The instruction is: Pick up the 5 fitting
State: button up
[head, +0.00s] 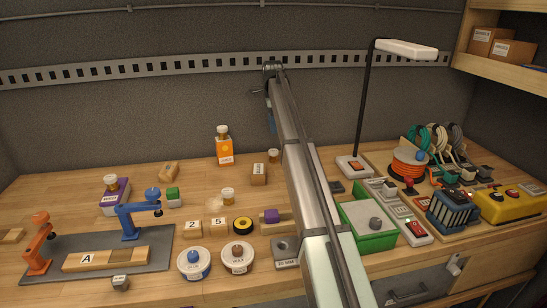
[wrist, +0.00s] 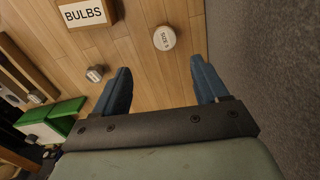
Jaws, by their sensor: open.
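A round piece with a white top marked "SIZE 5" (wrist: 164,38) stands on the wooden bench in the wrist view. What looks like the same piece (head: 273,155) shows in the head view, close to the back wall and left of my arm. A wooden block marked "5" (head: 219,228) stands further forward, beside a block marked "2" (head: 191,228). My gripper (wrist: 163,75) is open and empty, its blue fingers spread apart. The "SIZE 5" piece appears beyond the fingertips, between their lines, and is not touched. In the head view my gripper (head: 271,120) is partly hidden by my arm.
A box marked "BULBS" (wrist: 83,13) stands near the "SIZE 5" piece. A small grey-topped piece (wrist: 95,73) is beside the left finger. The back wall (wrist: 265,60) is close on the right in the wrist view.

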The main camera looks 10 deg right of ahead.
aim_at(273, 150)
jog(key=shift+m, duration=0.5)
notch_tip(273, 150, down, 8)
jog(key=shift+f, duration=0.2)
jog(key=shift+w+d+f, duration=0.1)
jog(key=shift+w+f, duration=0.1)
jog(key=shift+f, duration=1.2)
jog(key=shift+w+d+f, duration=0.1)
jog(key=shift+w+f, duration=0.1)
jog(key=shift+f, duration=1.15)
jog(key=c, duration=1.2)
